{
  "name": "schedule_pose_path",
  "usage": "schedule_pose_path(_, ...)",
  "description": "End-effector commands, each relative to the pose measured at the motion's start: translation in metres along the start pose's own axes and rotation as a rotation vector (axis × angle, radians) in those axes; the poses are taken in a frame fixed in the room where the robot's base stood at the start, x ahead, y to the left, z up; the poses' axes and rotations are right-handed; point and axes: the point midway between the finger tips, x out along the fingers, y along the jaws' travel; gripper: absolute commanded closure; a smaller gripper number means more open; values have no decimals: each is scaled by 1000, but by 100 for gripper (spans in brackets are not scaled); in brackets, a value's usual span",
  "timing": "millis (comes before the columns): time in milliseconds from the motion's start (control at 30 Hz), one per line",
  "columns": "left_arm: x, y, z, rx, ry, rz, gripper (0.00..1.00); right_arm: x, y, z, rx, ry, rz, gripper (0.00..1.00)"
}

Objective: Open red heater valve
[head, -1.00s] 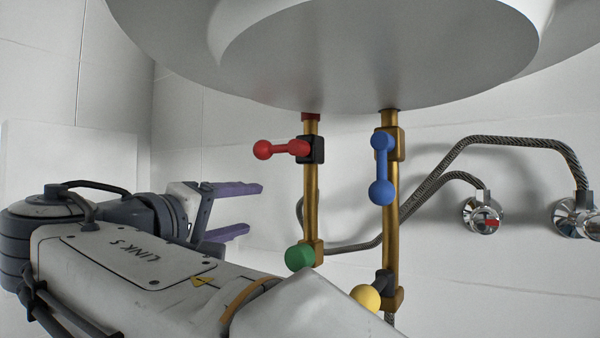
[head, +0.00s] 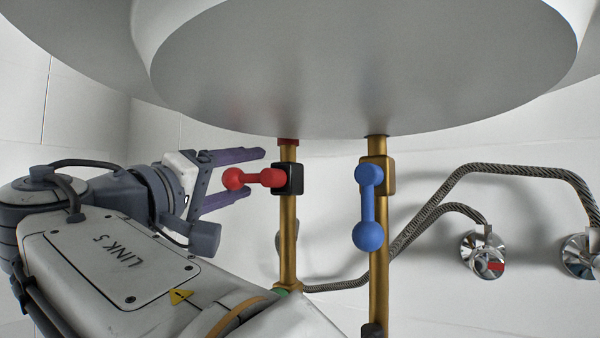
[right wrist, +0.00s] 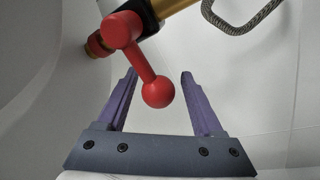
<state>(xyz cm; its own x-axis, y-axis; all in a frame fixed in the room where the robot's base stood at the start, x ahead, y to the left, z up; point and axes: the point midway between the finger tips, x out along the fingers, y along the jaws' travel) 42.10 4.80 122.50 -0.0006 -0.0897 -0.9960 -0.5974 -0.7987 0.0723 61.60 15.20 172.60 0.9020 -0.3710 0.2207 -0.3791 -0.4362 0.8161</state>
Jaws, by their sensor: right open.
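The red heater valve handle (head: 254,178) sticks out horizontally to the left from a black valve body (head: 288,179) on the left brass pipe (head: 288,240). It ends in a round red ball. My right gripper (head: 256,170) is open, with its purple fingers pointing at the valve. In the head view the ball overlaps the space between the fingers. In the right wrist view the red handle (right wrist: 147,68) has its ball between the two open fingers (right wrist: 158,75); I cannot see contact. My left gripper is not in view.
A blue handle (head: 367,210) hangs down on the right brass pipe (head: 379,285). The white heater tank (head: 360,65) is close above. Braided hoses (head: 500,171) run to chrome wall valves (head: 484,256) on the right.

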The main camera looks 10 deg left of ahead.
Motion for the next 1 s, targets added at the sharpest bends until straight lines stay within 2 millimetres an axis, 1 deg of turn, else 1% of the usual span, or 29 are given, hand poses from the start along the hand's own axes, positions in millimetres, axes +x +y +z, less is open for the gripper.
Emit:
schedule_pose_path(300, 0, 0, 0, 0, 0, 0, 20, 7, 4, 7, -4, -12, 8, 32)
schedule_pose_path(367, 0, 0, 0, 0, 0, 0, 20, 7, 4, 8, -4, -12, 8, 55)
schedule_pose_path(400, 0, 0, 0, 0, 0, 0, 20, 7, 4, 8, -4, -13, 8, 70)
schedule_pose_path(467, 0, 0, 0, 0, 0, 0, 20, 7, 4, 8, -4, -13, 8, 93)
schedule_pose_path(500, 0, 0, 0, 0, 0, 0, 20, 7, 4, 8, -4, -13, 8, 100)
schedule_pose_path(1000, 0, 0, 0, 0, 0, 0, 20, 6, 4, 6, -3, -10, 7, 100)
